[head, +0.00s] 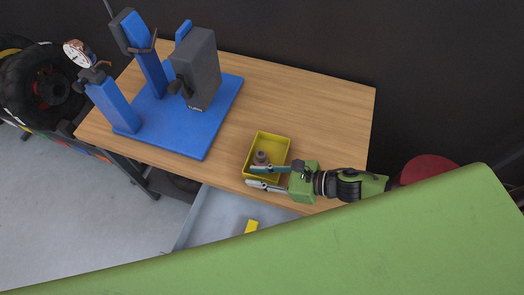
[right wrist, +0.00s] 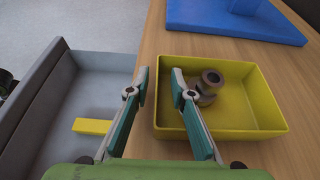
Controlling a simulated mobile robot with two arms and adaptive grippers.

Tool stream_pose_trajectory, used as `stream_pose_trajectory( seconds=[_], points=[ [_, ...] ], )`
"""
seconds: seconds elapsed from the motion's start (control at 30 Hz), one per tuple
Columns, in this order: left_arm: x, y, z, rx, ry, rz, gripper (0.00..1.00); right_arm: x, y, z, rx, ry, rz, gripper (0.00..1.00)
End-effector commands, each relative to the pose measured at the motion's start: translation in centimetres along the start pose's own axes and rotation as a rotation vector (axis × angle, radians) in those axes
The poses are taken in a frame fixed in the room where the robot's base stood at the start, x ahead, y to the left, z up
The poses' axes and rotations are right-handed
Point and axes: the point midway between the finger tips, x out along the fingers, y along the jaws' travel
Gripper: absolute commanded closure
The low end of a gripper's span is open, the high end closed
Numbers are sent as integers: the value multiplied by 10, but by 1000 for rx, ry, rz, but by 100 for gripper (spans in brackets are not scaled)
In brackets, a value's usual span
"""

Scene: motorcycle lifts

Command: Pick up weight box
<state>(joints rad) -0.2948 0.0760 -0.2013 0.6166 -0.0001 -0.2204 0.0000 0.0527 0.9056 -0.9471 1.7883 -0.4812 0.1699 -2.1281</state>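The weight box is a small open yellow box (head: 285,149) near the front edge of the wooden table, with a few grey ring-shaped weights (head: 261,157) inside. It also shows in the right wrist view (right wrist: 265,97), with the weights (right wrist: 207,84) toward its far part. My right gripper (head: 250,176) is open at the box's near side. In the right wrist view its fingers (right wrist: 159,78) are spread on either side of the box's left wall, one over the inside and one outside. Contact with the wall cannot be told. My left gripper is not in view.
A blue wheel-balancing stand (head: 190,128) with a dark grey unit (head: 202,68) occupies the table's left part. The table (head: 310,100) is clear behind the box. Below the front edge is a grey tray or drawer (head: 207,215) holding a yellow piece (head: 251,227). Tyres (head: 42,85) stand at left.

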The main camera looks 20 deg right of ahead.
Motion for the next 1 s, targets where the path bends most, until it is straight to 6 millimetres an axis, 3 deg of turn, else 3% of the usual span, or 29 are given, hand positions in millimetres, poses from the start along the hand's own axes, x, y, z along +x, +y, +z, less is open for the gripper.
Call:
stream_pose_trajectory(
  seconds=[0.1,0.17,0.3,0.5,0.77,1.0],
  points=[
    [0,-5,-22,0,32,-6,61,0,1,0,1,1,1,78],
    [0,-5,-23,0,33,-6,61,0,1,0,0,1,1,78],
    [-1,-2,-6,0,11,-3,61,0,0,0,0,1,0,100],
    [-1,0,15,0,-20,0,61,0,0,0,-1,0,0,100],
    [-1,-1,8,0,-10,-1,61,-1,0,2,-2,0,0,100],
    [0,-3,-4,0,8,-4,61,-8,0,20,-5,-1,1,100]
  ],
)
